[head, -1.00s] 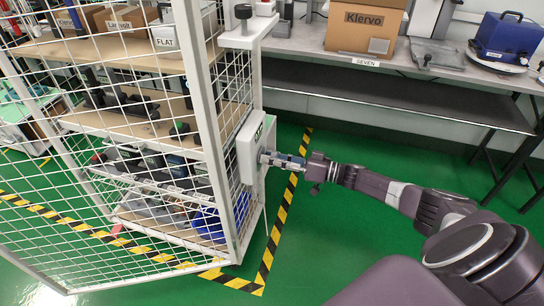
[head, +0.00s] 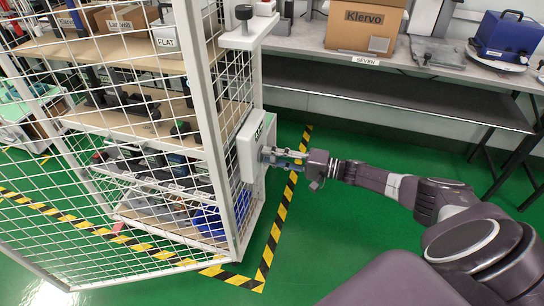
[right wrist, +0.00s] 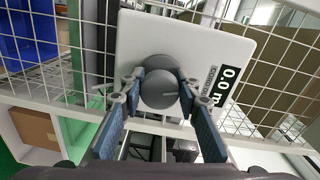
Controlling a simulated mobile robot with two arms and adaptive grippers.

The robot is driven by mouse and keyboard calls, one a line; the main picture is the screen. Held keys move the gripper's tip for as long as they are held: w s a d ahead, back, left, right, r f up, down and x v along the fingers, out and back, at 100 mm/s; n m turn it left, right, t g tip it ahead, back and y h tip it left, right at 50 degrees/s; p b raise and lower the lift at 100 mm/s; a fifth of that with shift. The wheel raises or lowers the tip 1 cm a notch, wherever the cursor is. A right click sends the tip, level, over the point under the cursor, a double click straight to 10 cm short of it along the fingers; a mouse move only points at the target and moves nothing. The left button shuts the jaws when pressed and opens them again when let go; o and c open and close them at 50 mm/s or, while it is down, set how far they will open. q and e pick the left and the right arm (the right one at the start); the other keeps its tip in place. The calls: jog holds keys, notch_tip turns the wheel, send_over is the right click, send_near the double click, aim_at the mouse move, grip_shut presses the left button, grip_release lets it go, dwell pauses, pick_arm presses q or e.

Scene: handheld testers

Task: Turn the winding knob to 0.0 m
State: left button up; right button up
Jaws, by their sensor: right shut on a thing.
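A white box (head: 248,150) is mounted on the right edge of the wire-mesh cage. In the right wrist view the white box (right wrist: 205,45) carries a round grey winding knob (right wrist: 160,88) and a black display (right wrist: 226,82) that reads 0.0 m in tilted figures. A small grey label beside the display is hard to read. My right gripper (head: 274,156) reaches the box from the right in the head view. In the right wrist view the right gripper's (right wrist: 159,90) blue-grey fingers are on both sides of the knob, shut on it. My left gripper is not in view.
The cage's shelves (head: 150,120) hold tools and boxes behind the mesh. A grey bench (head: 440,75) at the back carries a cardboard box (head: 365,25) and a blue device (head: 508,38). The green floor (head: 340,240) with a yellow-black strip is clear beside the cage.

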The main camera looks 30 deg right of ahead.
jog(key=shift+f+m, duration=0.1)
jog(key=shift+m, duration=1.4)
jog(key=shift+s, duration=0.1)
jog(key=o, duration=1.2)
jog(key=v, duration=1.2)
